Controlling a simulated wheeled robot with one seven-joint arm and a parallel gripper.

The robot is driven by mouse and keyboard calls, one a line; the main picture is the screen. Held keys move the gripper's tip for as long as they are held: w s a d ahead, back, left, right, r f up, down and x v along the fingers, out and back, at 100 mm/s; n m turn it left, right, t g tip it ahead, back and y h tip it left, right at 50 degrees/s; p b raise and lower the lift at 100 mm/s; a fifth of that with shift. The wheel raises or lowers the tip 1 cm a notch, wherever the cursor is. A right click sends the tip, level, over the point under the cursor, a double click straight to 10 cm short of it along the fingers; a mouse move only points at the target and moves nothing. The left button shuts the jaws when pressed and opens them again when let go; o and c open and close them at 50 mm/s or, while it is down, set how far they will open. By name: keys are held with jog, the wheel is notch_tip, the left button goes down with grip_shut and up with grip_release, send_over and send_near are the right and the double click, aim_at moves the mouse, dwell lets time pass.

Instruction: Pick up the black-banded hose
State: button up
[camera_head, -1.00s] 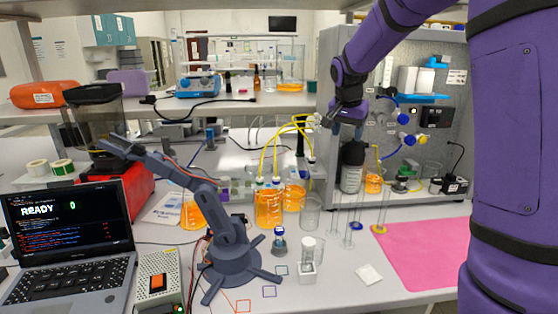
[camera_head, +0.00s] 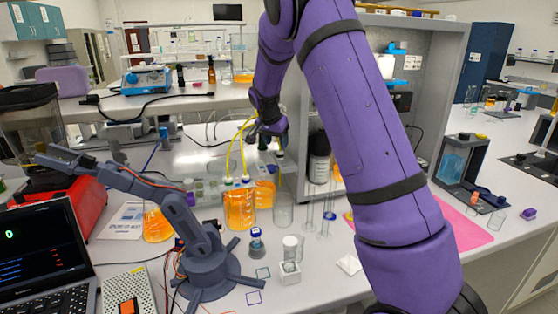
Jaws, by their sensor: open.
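Yellow hoses (camera_head: 231,151) arch up from the orange-filled bottle (camera_head: 240,211) and run toward the area behind my gripper. A black band on a hose is too small to make out. A dark upright piece (camera_head: 280,156) shows just below and right of my gripper; I cannot tell whether it belongs to a hose. My gripper (camera_head: 263,138) is open and points down above the bottles, at the upper ends of the yellow hoses. Whether it touches them cannot be told. My purple arm and gripper hide part of the hoses and the rig behind.
A second orange vessel (camera_head: 265,193) and an empty beaker (camera_head: 283,211) stand close under my gripper. A dark bottle (camera_head: 319,160) and thin glass cylinders (camera_head: 328,214) stand to the right. A small grey robot arm (camera_head: 205,250) stands at front left. The pink mat (camera_head: 467,231) looks mostly clear.

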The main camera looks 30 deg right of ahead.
aim_at(279, 151)
jog(key=shift+x, duration=2.65)
jog(key=c, duration=1.1)
jog(key=shift+o, duration=0.2)
jog(key=shift+r, duration=0.1)
